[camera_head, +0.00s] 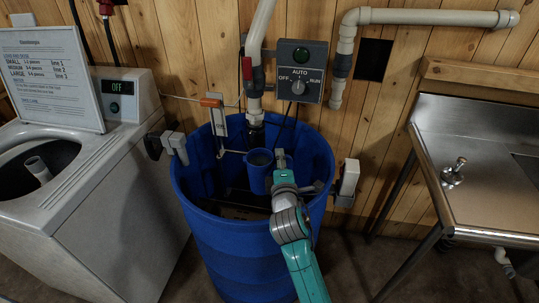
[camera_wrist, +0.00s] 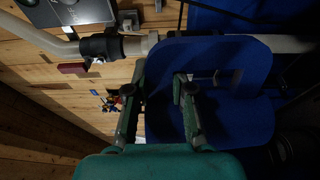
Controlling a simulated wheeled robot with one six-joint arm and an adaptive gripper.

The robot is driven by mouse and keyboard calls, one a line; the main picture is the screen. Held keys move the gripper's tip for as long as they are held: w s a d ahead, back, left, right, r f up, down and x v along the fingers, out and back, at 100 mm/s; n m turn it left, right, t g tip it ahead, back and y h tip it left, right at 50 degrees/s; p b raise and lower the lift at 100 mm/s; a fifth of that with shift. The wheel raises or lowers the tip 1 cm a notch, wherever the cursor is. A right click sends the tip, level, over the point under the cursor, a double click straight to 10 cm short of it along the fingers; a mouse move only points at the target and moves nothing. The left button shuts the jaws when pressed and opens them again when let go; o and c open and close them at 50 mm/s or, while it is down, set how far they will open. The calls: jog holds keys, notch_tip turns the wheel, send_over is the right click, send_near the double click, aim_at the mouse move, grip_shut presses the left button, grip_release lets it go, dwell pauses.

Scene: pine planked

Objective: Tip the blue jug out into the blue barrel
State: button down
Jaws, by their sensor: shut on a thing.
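The blue jug (camera_head: 259,180) is inside the mouth of the blue barrel (camera_head: 240,262), near the middle of the opening. Its dark round top faces up toward the head camera, and it looks roughly upright. What is inside it cannot be made out. My gripper (camera_head: 281,160) reaches over the barrel's front right rim and is shut on the jug at its right side. In the wrist view the two fingers of my gripper (camera_wrist: 160,88) stand in front of the jug's blue body (camera_wrist: 215,65). The exact grip point is partly hidden.
A pipe (camera_head: 256,60) comes down over the barrel's back. A switch box (camera_head: 300,71) is on the plank wall. A float lever with an orange part (camera_head: 211,101) sits at the left rim. A washer (camera_head: 110,190) stands left, a steel sink (camera_head: 480,170) right.

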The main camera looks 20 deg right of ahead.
jog(key=r+n, duration=0.1)
jog(key=n, duration=0.1)
jog(key=r+n, duration=0.1)
jog(key=n, duration=0.1)
jog(key=a+r+n, duration=0.1)
jog(key=n, duration=0.2)
jog(key=shift+w+r, duration=0.1)
jog(key=shift+w, duration=0.05)
jog(key=w+a+r+n, duration=0.2)
jog(key=a+r+n, duration=0.3)
jog(key=n, duration=0.8)
jog(key=a, duration=0.3)
jog(key=shift+w+a+r+y, duration=0.15)
jog(key=shift+w+a+y, duration=0.15)
jog(key=shift+w, duration=0.1)
dwell(0.4)
notch_tip(320, 180, up, 4)
jog(key=m, duration=2)
jog(key=shift+d+h, duration=0.1)
jog(key=shift+h, duration=0.3)
dwell(0.7)
